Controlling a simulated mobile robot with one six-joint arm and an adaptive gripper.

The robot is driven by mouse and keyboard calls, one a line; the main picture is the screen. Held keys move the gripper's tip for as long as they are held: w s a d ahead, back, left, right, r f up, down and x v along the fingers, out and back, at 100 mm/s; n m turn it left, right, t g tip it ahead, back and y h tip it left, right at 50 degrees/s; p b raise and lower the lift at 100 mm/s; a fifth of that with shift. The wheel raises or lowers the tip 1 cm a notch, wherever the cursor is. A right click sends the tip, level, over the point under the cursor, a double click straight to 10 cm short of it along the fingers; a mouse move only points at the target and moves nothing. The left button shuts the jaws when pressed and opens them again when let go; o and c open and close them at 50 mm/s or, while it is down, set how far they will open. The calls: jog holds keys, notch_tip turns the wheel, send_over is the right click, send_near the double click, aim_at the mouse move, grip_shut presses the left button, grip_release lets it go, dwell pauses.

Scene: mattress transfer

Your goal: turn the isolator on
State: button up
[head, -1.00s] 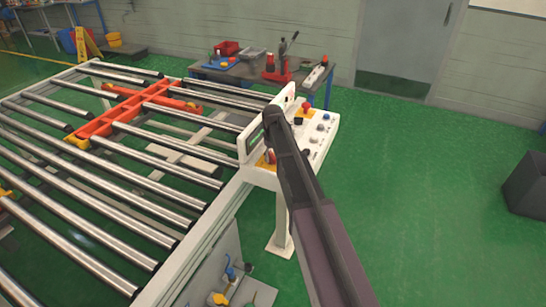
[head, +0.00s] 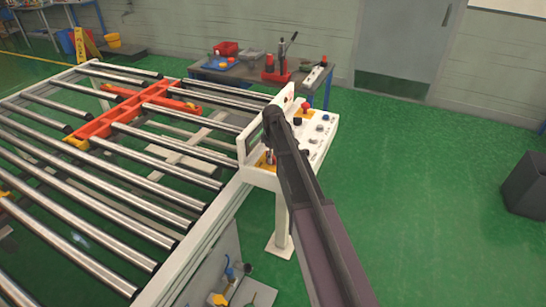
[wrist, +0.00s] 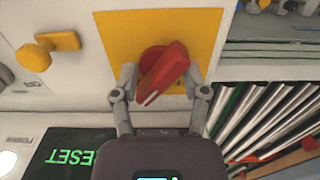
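The isolator is a red rotary knob (wrist: 163,72) on a yellow plate (wrist: 205,35), seen close up in the wrist view. Its handle lies at a slant, from upper right to lower left, with a pale mark at the lower end. My gripper (wrist: 161,80) is open, with one grey finger on each side of the knob. The fingertips are very close to it; I cannot tell whether they touch. In the head view the yellow plate (head: 261,161) shows at the near end of the white control panel (head: 317,152), and my arm hides much of the knob and gripper.
A yellow key-like handle (wrist: 45,50) and a dark display reading RESET (wrist: 72,158) lie beside the isolator. An upright white frame (head: 262,126) borders the panel next to the roller conveyor (head: 110,180). A tool table (head: 240,70) stands behind.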

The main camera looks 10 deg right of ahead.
jog(key=n, duration=0.4)
jog(key=shift+w+d+n, duration=0.1)
jog(key=shift+n, duration=0.2)
jog(key=n, duration=0.4)
jog(key=shift+w, duration=0.15)
notch_tip(320, 180, up, 14)
jog(key=p, duration=1.4)
jog(key=s+f+m+b, duration=0.3)
jog(key=s+m, duration=0.7)
jog(key=s, duration=0.5)
jog(key=s+f+m+b, duration=0.4)
jog(key=s+m, duration=0.5)
jog(key=s, duration=0.7)
jog(key=shift+d+m, duration=0.3)
jog(key=shift+m, duration=0.1)
